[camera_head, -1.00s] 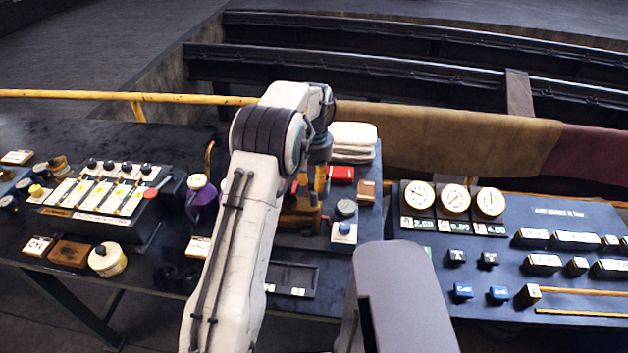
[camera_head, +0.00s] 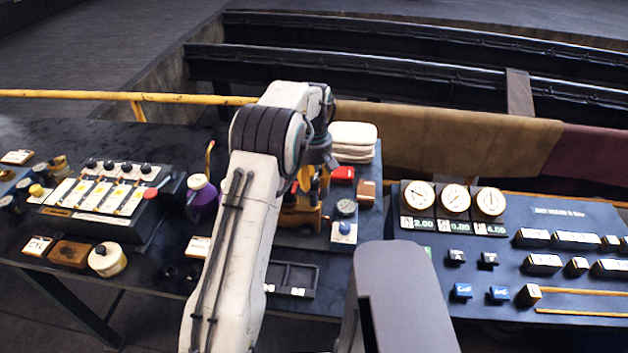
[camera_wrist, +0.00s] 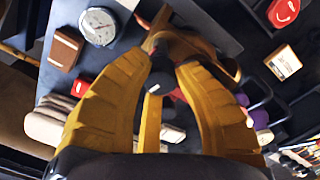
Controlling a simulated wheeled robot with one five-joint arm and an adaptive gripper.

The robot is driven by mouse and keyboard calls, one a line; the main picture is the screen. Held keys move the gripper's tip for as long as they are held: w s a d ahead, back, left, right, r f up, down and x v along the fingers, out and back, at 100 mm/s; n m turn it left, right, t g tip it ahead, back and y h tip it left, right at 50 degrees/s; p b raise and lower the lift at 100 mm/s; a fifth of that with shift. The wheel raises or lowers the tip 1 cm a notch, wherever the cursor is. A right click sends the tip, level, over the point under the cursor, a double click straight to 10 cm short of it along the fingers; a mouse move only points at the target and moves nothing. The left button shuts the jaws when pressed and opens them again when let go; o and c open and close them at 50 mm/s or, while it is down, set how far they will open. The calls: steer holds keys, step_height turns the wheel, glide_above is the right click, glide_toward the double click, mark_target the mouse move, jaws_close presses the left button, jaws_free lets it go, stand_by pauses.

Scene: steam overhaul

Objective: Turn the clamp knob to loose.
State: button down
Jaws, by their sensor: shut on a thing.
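The clamp (camera_head: 300,217), an orange-brown body, stands on a dark plate on the bench, partly behind my arm in the head view. Its body (camera_wrist: 190,46) also shows beyond my fingertips in the wrist view. My gripper (camera_head: 316,184) points down at the top of the clamp. In the wrist view its yellow fingers (camera_wrist: 160,72) are closed in around the dark clamp knob (camera_wrist: 160,82). The fingers hide much of the knob, and I cannot read its turn position.
A round gauge (camera_head: 346,208), a blue-topped button box (camera_head: 343,232), a red item (camera_head: 342,174) and folded white cloths (camera_head: 353,140) stand close right of the clamp. A purple bottle (camera_head: 202,198) stands left. A gauge panel (camera_head: 455,225) is farther right.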

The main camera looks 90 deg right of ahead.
steer(key=shift+f+n, duration=0.1)
steer(key=shift+n, duration=0.5)
steer(key=c, duration=0.9)
jaws_free()
steer(key=shift+w, duration=0.1)
